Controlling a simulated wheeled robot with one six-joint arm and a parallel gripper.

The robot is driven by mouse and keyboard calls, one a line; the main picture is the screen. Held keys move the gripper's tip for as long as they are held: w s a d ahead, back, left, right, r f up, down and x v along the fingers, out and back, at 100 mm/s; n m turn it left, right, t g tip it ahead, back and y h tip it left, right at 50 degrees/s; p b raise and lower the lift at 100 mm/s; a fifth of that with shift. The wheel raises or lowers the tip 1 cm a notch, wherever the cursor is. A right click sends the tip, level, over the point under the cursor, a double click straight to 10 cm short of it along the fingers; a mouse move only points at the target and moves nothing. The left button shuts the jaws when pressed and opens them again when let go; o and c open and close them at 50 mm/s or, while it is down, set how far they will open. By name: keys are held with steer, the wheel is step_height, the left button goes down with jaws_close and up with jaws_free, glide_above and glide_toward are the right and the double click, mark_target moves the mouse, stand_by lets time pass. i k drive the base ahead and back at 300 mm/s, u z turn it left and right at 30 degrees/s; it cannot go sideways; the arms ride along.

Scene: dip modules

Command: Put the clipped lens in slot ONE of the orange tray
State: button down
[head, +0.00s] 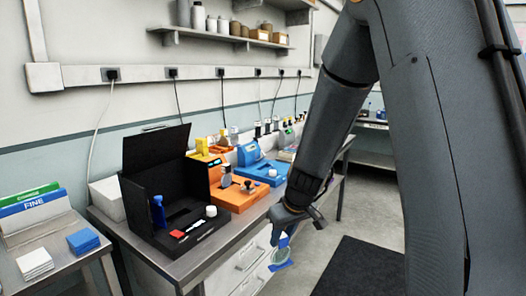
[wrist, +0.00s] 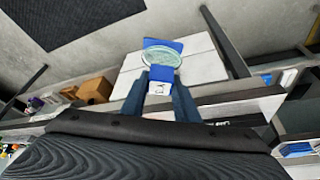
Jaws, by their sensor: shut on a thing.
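My gripper (head: 284,236) hangs in front of the bench, low and to the right of the orange tray. In the wrist view my gripper (wrist: 160,92) is shut on the clipped lens (wrist: 161,55), a round pale-green disc with a blue clip and a white tag between the fingers. The lens also shows below the fingers in the head view (head: 280,256). The orange tray (head: 236,201) lies on the bench with small upright items on it. Its slot labels are too small to read.
An open black box (head: 148,226) with a blue bottle stands left of the orange tray. A blue device (head: 262,172) and a yellow one are behind it. A side table at left holds blue and white stacks (head: 83,241). Drawers (head: 240,272) are below the bench.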

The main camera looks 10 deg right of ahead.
mark_target(216, 152)
steer(key=z, duration=1.7)
steer(key=i, duration=3.4)
steer(key=u, duration=2.8)
